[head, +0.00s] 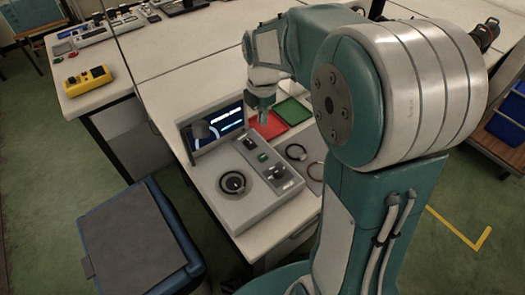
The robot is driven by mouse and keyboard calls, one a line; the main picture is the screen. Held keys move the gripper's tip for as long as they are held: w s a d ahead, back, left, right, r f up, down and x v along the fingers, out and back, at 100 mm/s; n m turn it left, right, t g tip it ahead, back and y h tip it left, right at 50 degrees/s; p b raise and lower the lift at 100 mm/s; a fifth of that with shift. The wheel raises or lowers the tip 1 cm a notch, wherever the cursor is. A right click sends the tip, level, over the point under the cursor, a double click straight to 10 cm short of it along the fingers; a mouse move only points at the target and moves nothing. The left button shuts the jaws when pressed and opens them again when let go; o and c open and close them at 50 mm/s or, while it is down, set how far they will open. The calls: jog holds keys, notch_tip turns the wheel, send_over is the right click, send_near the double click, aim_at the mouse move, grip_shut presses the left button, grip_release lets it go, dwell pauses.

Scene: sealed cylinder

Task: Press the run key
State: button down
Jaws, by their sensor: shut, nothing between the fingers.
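A grey bench instrument (247,206) stands on the white bench, with a lit screen (226,122) at its back and a round dark well (233,183) in its top. A raised control strip on its right side carries a small green key (262,157) and other small dark and light controls (278,172). Labels are too small to read, so I cannot tell for sure which is the run key. My gripper (262,108) is shut and empty, pointing down beyond the strip, near the screen's right edge. It appears apart from the keys.
A red tray (268,125) and a green tray (293,111) lie behind the instrument. Ring-shaped items (296,152) lie to its right. A blue bin with a grey lid (135,245) stands at front left. A yellow device (88,80) sits on the far-left bench.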

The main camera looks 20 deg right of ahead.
aim_at(262, 156)
notch_tip(262, 156, down, 14)
dwell(0.7)
